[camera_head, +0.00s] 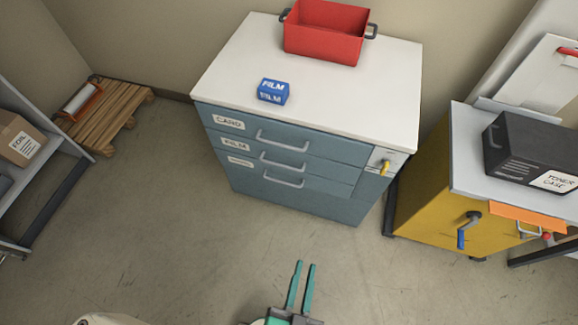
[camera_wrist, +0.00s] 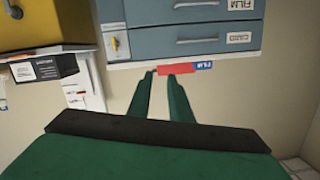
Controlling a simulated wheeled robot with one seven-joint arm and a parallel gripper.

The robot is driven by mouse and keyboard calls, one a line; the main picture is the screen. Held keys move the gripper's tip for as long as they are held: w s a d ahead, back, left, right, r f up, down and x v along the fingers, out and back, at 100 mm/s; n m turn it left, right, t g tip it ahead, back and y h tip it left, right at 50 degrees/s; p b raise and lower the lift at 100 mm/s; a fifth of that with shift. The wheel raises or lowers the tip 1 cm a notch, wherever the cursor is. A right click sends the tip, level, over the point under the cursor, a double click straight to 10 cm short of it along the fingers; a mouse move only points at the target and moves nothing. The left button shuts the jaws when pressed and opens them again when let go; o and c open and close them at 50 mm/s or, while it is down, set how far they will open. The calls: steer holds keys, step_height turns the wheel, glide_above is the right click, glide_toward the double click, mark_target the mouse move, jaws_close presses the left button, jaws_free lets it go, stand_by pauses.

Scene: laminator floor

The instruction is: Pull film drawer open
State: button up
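The blue-grey cabinet has a film drawer (camera_head: 257,153), the second one down, with a white FILM label (camera_head: 235,144) and a grey bar handle (camera_head: 282,162). The film drawer looks closed, its front about level with the others. In the wrist view, which is upside down, the film drawer's handle (camera_wrist: 195,4) shows at the top edge. My gripper (camera_head: 305,264) is at the bottom of the head view, in front of the cabinet and apart from it. Its two green fingers are parallel with a gap between them, and nothing is held. They also show in the wrist view (camera_wrist: 157,73).
The card drawer (camera_head: 310,150) is above the film drawer, another drawer below. A yellow latch (camera_head: 384,167) is at the cabinet's right. On top are a red bin (camera_head: 325,40) and a blue film box (camera_head: 273,91). A yellow cabinet (camera_head: 425,205) stands right. The floor in front is clear.

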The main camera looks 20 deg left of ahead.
steer(key=w+a+f+m+t, duration=0.1)
steer(key=w+a+f+m, duration=0.2)
steer(key=w+f+m, duration=0.55)
steer(key=m+g+h, duration=0.1)
steer(key=m+g, duration=0.1)
steer(key=m, duration=0.6)
glide_toward(284, 166)
steer(key=f, duration=0.1)
steer(key=shift+n, duration=0.25)
steer(key=x, duration=1)
steer(key=shift+w+a+r, duration=0.1)
steer(key=shift+a+r, duration=0.05)
jaws_close()
